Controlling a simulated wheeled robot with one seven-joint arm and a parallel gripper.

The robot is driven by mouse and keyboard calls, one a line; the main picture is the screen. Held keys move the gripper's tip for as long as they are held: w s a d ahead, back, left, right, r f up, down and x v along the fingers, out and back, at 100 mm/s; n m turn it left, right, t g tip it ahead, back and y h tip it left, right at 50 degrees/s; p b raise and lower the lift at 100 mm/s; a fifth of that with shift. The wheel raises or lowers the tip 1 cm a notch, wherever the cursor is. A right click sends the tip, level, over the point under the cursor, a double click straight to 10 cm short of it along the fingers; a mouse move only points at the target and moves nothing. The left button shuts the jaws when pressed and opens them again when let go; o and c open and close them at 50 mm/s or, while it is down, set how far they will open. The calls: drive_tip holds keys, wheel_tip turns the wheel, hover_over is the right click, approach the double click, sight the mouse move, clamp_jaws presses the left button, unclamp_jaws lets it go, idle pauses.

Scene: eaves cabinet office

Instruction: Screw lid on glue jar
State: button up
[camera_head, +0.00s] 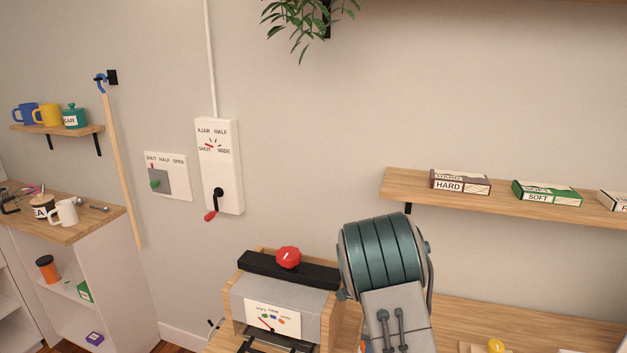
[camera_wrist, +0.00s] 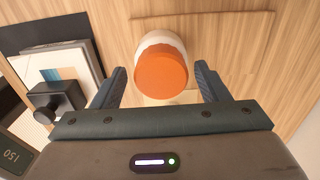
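In the wrist view, a white jar (camera_wrist: 160,39) with an orange lid (camera_wrist: 161,75) stands on a wooden surface. The orange top faces the camera and covers most of the jar. I cannot tell whether the lid is screwed tight or only resting there. My gripper (camera_wrist: 162,72) is open, with one dark finger on each side of the lid and a visible gap on both sides. How far the fingertips reach down beside it is unclear. In the head view, my arm hides the gripper and most of the work area.
In the wrist view, flat papers or boards (camera_wrist: 62,70) and a black knobbed object (camera_wrist: 55,101) lie to the left. In the head view, a grey-black device with a red knob (camera_head: 288,257) stands left of my arm. A wall shelf (camera_head: 490,200) with small boxes hangs on the right.

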drive_tip(key=shift+r, duration=0.1)
wheel_tip(320, 180, up, 14)
drive_tip(key=f+b, duration=0.1)
drive_tip(key=s+r+n+t, duration=0.1)
drive_tip(key=s+r+n, duration=0.3)
drive_tip(key=s+n, duration=0.7)
drive_tip(key=s+r+n+t, duration=0.2)
drive_tip(key=s+r+n, duration=0.2)
drive_tip(key=s+n, duration=0.6)
drive_tip(key=s, duration=0.7)
drive_tip(key=shift+n, duration=0.4)
drive_tip(key=shift+r, duration=0.1)
idle(0.4)
